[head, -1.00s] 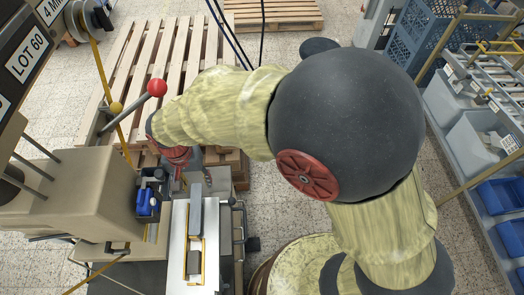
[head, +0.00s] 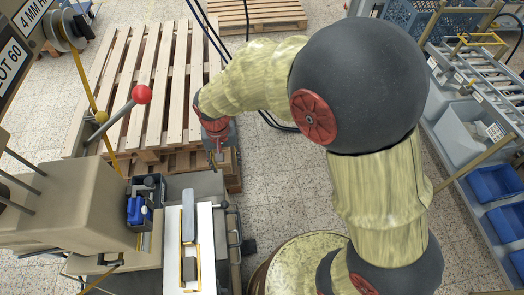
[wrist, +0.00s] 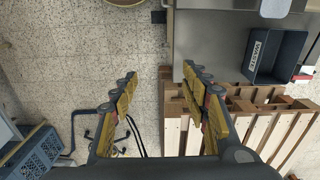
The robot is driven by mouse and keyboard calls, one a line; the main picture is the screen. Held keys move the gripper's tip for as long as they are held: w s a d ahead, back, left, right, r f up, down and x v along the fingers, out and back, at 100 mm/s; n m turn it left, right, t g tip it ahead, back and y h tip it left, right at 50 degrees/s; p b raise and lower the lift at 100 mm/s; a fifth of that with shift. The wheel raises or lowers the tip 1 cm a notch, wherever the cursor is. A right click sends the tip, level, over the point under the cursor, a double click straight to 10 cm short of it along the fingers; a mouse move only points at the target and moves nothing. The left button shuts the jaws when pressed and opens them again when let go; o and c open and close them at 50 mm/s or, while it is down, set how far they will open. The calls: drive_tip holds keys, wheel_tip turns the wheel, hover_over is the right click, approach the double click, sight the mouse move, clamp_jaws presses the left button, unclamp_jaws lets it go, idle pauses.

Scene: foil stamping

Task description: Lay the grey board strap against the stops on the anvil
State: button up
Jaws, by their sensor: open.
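A long grey strap-like piece (head: 188,215) lies on the pale anvil plate (head: 205,240), at the far end of a thin yellow frame (head: 199,262). A shorter, darker grey piece (head: 190,268) lies nearer, inside the frame. I cannot tell for sure which one is the board strap, or whether either touches a stop. My gripper (wrist: 160,74) is open, with nothing between its fingers in the wrist view. In the head view it hangs beyond the far end of the anvil, near the pallet edge, apart from both grey pieces. Its fingertips are hard to make out there.
The beige press body (head: 60,205) stands left of the anvil, with a red-knobbed lever (head: 141,95) and a blue item (head: 138,212). A wooden pallet (head: 150,75) lies behind. A dark bin (wrist: 277,55) shows in the wrist view. Blue bins (head: 495,182) line the right side.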

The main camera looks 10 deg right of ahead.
drive_tip(key=w+d+f+b, duration=0.4)
drive_tip(key=w+d+f, duration=0.4)
drive_tip(key=d+f, duration=0.3)
drive_tip(key=d, duration=0.2)
drive_tip(key=shift+d+b, duration=0.35)
drive_tip(key=shift+d, duration=0.05)
drive_tip(key=s+d+r+t+b, duration=0.1)
drive_tip(key=s+d+r+t, duration=0.1)
drive_tip(key=s+r, duration=0.9)
drive_tip(key=s+d+r+t+b, duration=0.1)
drive_tip(key=s+d+r+t, duration=0.2)
drive_tip(key=s+r, duration=0.9)
wheel_tip(320, 180, up, 4)
drive_tip(key=shift+d+n+t, duration=0.3)
drive_tip(key=shift+d, duration=0.2)
drive_tip(key=shift+w, duration=0.1)
drive_tip(key=shift+c, duration=1)
